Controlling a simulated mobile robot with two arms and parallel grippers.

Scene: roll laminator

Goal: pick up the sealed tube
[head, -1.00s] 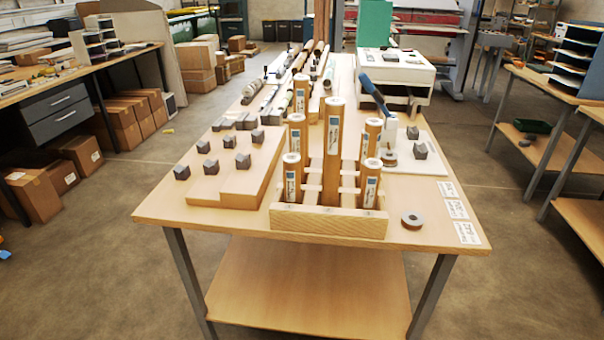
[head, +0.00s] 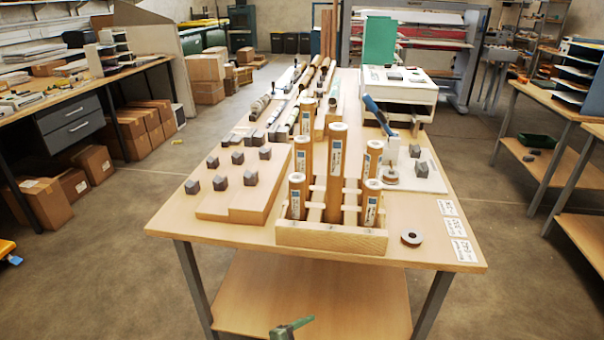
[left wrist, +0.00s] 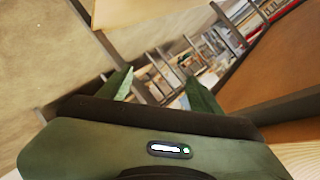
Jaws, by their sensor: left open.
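Several brown cardboard tubes with white ends and labels stand upright in a wooden rack (head: 330,238) at the near end of the table. The tallest tube (head: 335,175) is in the middle. Shorter tubes stand front left (head: 297,197), front right (head: 371,203), behind left (head: 303,158) and behind right (head: 372,162). I cannot tell which is the sealed one. My left gripper (head: 292,327) shows at the bottom edge of the head view, in front of and below the tabletop, apart from the tubes. In the left wrist view its green fingers (left wrist: 157,90) are apart and empty. My right gripper is not visible.
Dark grey blocks (head: 220,183) sit on a wooden board (head: 245,205) left of the rack. A tape roll (head: 411,238) and white labels (head: 459,228) lie to the right. A white machine (head: 400,90) stands farther back. The table's lower shelf (head: 300,295) looks bare.

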